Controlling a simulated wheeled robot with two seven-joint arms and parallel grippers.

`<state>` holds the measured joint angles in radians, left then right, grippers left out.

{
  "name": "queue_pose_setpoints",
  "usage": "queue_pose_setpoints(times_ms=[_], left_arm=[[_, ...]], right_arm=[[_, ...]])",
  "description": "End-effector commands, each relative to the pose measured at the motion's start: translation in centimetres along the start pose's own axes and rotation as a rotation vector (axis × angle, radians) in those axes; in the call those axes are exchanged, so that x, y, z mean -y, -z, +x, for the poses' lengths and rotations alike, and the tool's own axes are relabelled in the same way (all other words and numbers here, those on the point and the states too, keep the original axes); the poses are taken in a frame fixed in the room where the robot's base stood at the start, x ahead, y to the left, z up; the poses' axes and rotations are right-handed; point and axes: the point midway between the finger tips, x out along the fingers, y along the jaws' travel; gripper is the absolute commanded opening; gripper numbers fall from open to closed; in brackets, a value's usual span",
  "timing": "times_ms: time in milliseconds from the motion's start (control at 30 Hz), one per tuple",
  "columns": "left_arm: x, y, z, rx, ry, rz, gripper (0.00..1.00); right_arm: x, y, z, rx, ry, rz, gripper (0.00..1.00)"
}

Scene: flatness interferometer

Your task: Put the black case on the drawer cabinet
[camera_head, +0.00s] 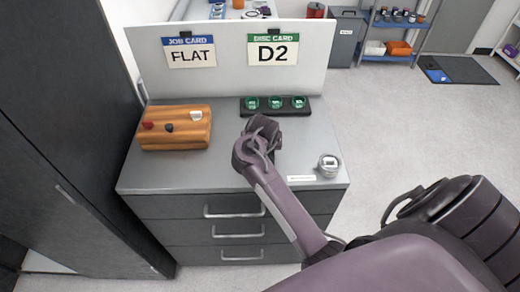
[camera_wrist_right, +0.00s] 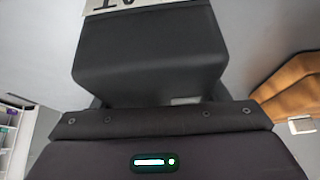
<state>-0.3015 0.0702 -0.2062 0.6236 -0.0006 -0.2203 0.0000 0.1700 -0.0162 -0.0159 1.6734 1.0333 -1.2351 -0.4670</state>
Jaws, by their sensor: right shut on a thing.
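The drawer cabinet (camera_head: 230,172) stands in front of me, with a grey top and several dark drawers with bar handles. My right gripper (camera_head: 264,132) is over the middle of its top, in front of the tray of green discs. In the right wrist view a large black case (camera_wrist_right: 150,55) with rounded edges fills the space ahead of the gripper, which is shut on it. In the head view the case is hidden by my wrist. I cannot tell whether it touches the cabinet top. My left gripper is not in view.
A wooden block (camera_head: 176,128) with small pieces on it sits at the top's left. A black tray (camera_head: 275,106) with green discs is at the back, before a white panel (camera_head: 229,78) with two cards. A round metal piece (camera_head: 328,165) is at the right. A tall dark cabinet (camera_head: 75,130) stands left.

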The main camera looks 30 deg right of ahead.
Motion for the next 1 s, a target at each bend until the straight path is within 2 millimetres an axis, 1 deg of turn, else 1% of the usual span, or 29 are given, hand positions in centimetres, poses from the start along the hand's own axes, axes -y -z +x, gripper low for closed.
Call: queue_pose_setpoints(times_ms=[100,300,333,500,733,833,933,1000], left_arm=[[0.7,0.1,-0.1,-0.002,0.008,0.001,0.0],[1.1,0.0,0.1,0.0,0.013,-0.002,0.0],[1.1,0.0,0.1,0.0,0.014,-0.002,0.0],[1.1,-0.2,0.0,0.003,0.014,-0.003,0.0],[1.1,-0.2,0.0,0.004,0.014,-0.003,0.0],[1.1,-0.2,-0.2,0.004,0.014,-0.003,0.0],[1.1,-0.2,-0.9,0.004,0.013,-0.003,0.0],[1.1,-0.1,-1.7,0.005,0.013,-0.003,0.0]], right_arm=[[0.0,0.2,-0.1,-0.003,0.0,-0.001,0.28],[0.0,0.0,0.1,-0.002,0.0,0.0,0.28],[-0.1,-0.1,0.2,0.001,-0.001,0.0,0.69],[-0.1,-0.1,0.1,0.0,-0.001,0.0,0.9],[0.0,0.0,0.1,0.0,-0.001,0.0,0.9],[0.0,0.2,-0.3,-0.002,-0.001,-0.001,0.9],[-0.1,0.4,-1.6,-0.005,-0.003,-0.003,0.9],[-0.1,0.5,-2.9,-0.005,-0.003,-0.004,0.9]])
